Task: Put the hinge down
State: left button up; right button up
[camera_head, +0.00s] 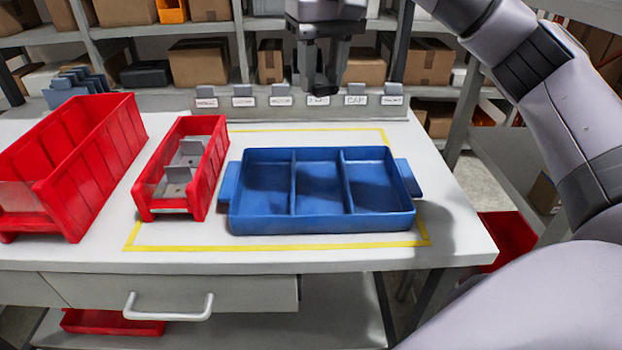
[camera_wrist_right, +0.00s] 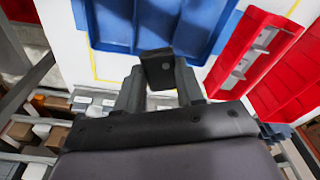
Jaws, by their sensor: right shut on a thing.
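My right gripper (camera_head: 320,80) hangs above the back of the white table, behind the blue tray. It is shut on a dark hinge, a flat plate with a small hole. The hinge (camera_wrist_right: 157,68) shows between the fingertips in the right wrist view; in the head view it is hard to tell from the dark fingers. The blue tray (camera_head: 322,226) has three compartments, which look empty, with a shadow over them. The tray also shows at the top of the right wrist view (camera_wrist_right: 149,38). My left gripper is not in view.
A narrow red bin (camera_head: 208,180) with grey dividers stands left of the tray. A larger red bin (camera_head: 75,205) is at the far left. A row of label holders (camera_head: 281,101) lines the back edge. Yellow tape (camera_head: 180,246) outlines the area around the tray.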

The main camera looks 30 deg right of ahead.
aim_at(324, 82)
jog(key=f+b, duration=0.1)
jog(key=f, duration=0.3)
jog(key=shift+s+f, duration=0.15)
jog(key=shift+s, duration=0.05)
notch_tip(324, 82, down, 10)
jog(key=shift+f+b, duration=0.2)
jog(key=shift+b, duration=0.3)
jog(key=shift+f, duration=2.4)
jog(key=o, duration=1)
jog(key=shift+f, duration=0.1)
jog(key=shift+o, duration=0.2)
